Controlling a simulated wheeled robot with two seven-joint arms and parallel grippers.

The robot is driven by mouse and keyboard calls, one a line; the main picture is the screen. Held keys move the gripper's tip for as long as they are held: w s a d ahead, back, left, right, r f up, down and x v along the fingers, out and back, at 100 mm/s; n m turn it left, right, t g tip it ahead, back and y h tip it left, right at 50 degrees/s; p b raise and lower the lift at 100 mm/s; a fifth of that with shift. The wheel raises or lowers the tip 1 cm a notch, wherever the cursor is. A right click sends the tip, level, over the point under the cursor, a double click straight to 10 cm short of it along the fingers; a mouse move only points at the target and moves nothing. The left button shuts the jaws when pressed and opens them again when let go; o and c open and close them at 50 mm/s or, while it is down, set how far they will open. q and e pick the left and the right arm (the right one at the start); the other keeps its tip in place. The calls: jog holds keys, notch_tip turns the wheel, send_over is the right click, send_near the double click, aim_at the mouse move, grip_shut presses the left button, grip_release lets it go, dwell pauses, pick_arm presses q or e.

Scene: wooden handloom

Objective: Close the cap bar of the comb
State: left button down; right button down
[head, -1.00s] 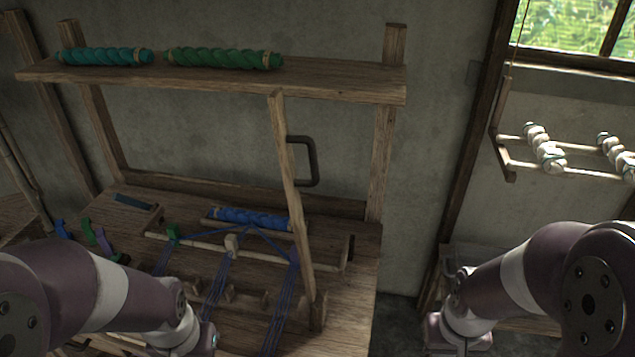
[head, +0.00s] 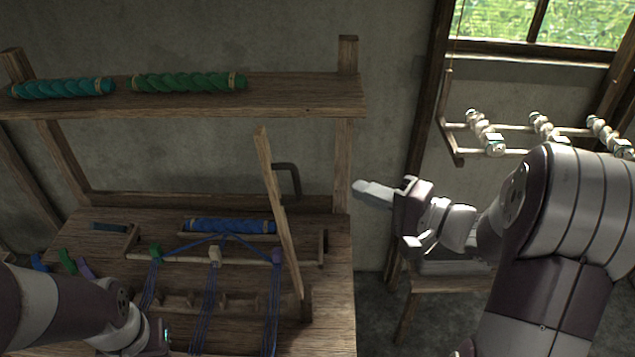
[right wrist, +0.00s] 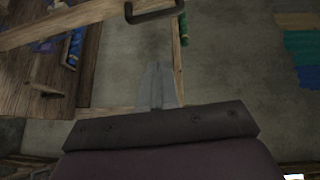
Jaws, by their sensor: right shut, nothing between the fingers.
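The cap bar (head: 276,215) is a long wooden bar standing steeply raised, leaning slightly left, its lower end at the right end of the comb (head: 215,301). A dark bracket handle (head: 292,168) sticks out from its right side. In the right wrist view the bar (right wrist: 55,26) and handle (right wrist: 155,14) cross the top. The comb is a low toothed wooden piece on the loom bed, with blue threads running across it. My right gripper (head: 362,188) is shut and empty, right of the handle and apart from it. My left gripper (head: 160,340) is at the bottom edge, its fingers hidden.
A shelf (head: 290,100) with teal (head: 62,89) and green yarn rolls (head: 190,82) spans the loom above. A blue yarn roll (head: 230,226) lies behind the threads. A rack of white spools (head: 490,140) hangs at right. Bare wall stands behind the handle.

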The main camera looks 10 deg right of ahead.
jog(key=w+a+p, duration=0.1)
jog(key=w+a, duration=0.3)
jog(key=a, duration=0.3)
jog(key=shift+w+a+f+p, duration=0.3)
jog(key=shift+a+f, duration=0.05)
jog(key=shift+f, duration=0.05)
jog(key=shift+d, duration=0.1)
